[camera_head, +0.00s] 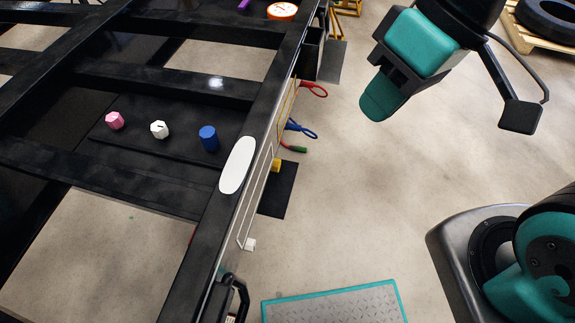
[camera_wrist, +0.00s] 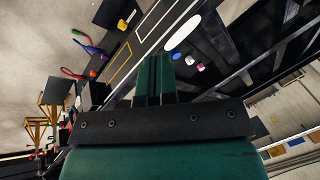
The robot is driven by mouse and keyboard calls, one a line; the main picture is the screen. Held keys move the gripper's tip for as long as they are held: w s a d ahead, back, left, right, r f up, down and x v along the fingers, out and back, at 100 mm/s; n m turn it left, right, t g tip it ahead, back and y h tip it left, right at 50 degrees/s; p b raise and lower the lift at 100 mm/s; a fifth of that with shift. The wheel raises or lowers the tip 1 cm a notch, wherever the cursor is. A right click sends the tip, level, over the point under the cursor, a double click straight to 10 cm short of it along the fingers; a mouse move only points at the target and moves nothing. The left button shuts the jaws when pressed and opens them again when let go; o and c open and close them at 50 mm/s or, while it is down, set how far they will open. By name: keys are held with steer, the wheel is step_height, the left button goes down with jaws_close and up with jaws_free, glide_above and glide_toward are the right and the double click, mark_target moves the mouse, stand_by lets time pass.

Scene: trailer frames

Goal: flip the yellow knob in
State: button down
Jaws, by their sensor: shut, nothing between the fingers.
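The small yellow knob (camera_head: 276,165) is at the outer right side of the black trailer rail (camera_head: 262,130), just above a dark flap. It is small, and its exact position in or out cannot be told. My gripper (camera_head: 378,105) has teal fingers and is shut and empty. It hangs to the right of the rail, up and to the right of the knob, and touches nothing. In the wrist view the shut fingers (camera_wrist: 155,78) point toward the trailer frame.
Pink (camera_head: 115,120), white (camera_head: 159,129) and blue (camera_head: 209,138) knobs stand on a dark plate inside the frame. A white oval (camera_head: 238,165) lies on the rail. Red (camera_head: 314,90) and blue (camera_head: 302,129) hose loops stick out from the side.

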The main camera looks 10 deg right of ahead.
steer(key=w+d+f+m+t+y+b, duration=0.1)
steer(key=w+f+m+b, duration=0.2)
steer(key=f, duration=0.9)
steer(key=w+d+f+m+t+y+b, duration=0.1)
steer(key=w+f+m+b, duration=0.3)
steer(key=f, duration=0.9)
steer(key=w+d+f+m+t+y+b, duration=0.1)
steer(key=w+f+m+y+b, duration=0.1)
steer(key=w+f+m+b, duration=0.2)
steer(key=w+f+b, duration=0.3)
steer(key=w+f, duration=0.2)
steer(key=f, duration=0.3)
steer(key=shift+w+f+t, duration=0.15)
steer(key=shift+w+t, duration=0.1)
steer(key=shift+t, duration=0.05)
steer(key=b, duration=0.2)
glide_toward(279, 168)
steer(key=d+f+x, duration=0.1)
steer(key=x, duration=0.6)
steer(key=shift+w+a+r, duration=0.1)
steer(key=shift+a+r, duration=0.1)
steer(key=shift+a, duration=0.05)
